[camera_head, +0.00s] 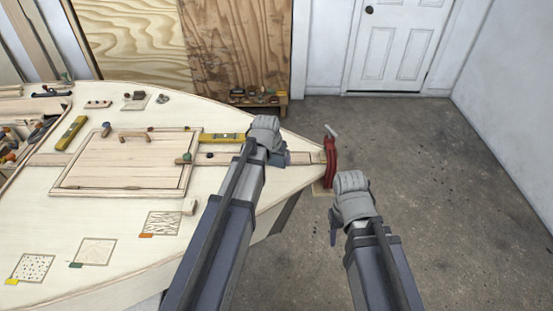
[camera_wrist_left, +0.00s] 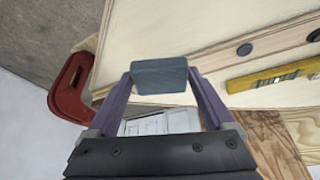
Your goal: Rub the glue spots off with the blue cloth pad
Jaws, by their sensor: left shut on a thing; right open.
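My left gripper (camera_head: 279,157) is over the pale plywood deck (camera_head: 226,225), near its pointed end. In the left wrist view it is shut on a blue-grey cloth pad (camera_wrist_left: 159,75), held between its two purple fingers. The pad hides what lies directly behind it. My right gripper (camera_head: 333,236) is open, to the right of the deck and above the floor. Three marked squares lie on the deck: a speckled one (camera_head: 31,268), a faintly marked one (camera_head: 95,252) and a densely patterned one (camera_head: 162,223). I cannot tell which marks are glue.
A red clamp (camera_head: 330,162) grips the deck's tip; it also shows in the left wrist view (camera_wrist_left: 70,88). A yellow level (camera_head: 222,138) lies beside the wood strip. A hatch lid (camera_head: 125,162) with a handle sits mid-deck. The lower deck is mostly clear.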

